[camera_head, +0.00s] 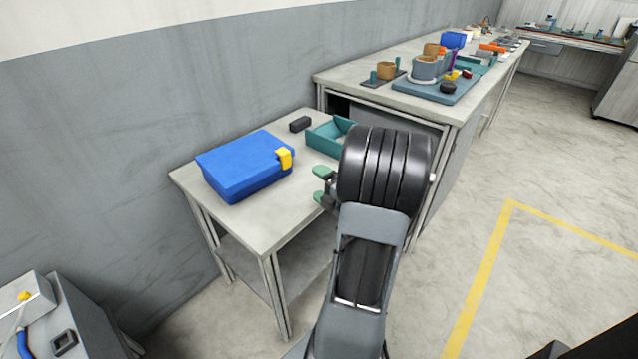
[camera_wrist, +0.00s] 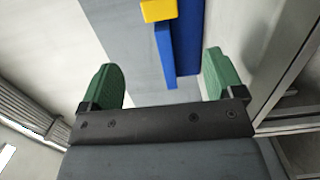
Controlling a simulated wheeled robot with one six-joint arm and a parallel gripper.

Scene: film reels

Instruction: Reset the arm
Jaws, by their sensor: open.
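My arm reaches up from the bottom of the head view, with its thick black joint in front of the small table's right side. My gripper (camera_head: 322,185) shows its green fingertips at the left of that joint, over the right edge of the small table (camera_head: 262,220). In the wrist view my gripper (camera_wrist: 170,83) has its two green fingers wide apart with nothing between them. The blue case (camera_head: 245,166) with a yellow latch (camera_head: 285,158) lies on the small table, left of and apart from the gripper. The case (camera_wrist: 187,40) also shows beyond the fingers in the wrist view.
A teal tray (camera_head: 330,138) and a black block (camera_head: 300,124) lie at the back of the small table, the tray partly hidden by my arm. A longer bench (camera_head: 345,78) behind holds several parts. Open floor (camera_head: 560,170) with yellow lines lies to the right.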

